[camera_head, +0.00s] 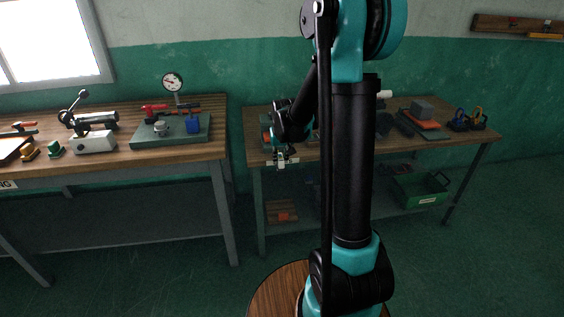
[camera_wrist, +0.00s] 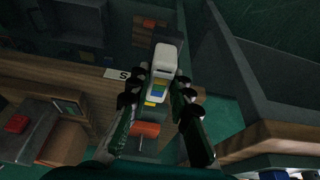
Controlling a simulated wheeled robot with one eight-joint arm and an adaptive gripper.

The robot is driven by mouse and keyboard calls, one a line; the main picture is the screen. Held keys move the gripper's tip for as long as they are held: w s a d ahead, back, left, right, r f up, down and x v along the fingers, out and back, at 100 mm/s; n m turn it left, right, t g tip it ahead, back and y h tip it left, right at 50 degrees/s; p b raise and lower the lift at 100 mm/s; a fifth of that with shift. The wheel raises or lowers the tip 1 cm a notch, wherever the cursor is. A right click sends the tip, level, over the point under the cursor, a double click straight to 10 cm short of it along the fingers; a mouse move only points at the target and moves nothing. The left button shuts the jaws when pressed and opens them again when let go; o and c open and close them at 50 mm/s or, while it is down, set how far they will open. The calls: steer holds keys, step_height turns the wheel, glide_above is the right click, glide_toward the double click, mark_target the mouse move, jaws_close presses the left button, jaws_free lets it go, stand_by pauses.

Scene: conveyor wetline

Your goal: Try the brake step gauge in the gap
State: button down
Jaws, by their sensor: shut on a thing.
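My gripper (camera_wrist: 156,92) is shut on a pale, narrow piece with blue, green and yellow bands, which looks like the brake step gauge (camera_wrist: 165,58). The gauge sticks out past the fingertips in the wrist view. In the head view my gripper (camera_head: 282,157) hangs at the front edge of the right bench (camera_head: 254,134), and the gauge is too small to make out there. I cannot tell which opening is the gap. An orange, rounded part (camera_wrist: 145,128) shows below the fingers in the wrist view.
A left bench (camera_head: 222,150) carries a dial gauge (camera_head: 172,82) on a green plate and a lever device. The right bench holds a grey block on an orange base (camera_head: 424,112). A green crate (camera_head: 403,193) stands on its lower shelf. My arm hides the bench's middle.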

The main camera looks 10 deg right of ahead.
steer(key=shift+w, duration=6.3)
stand_by(1.7)
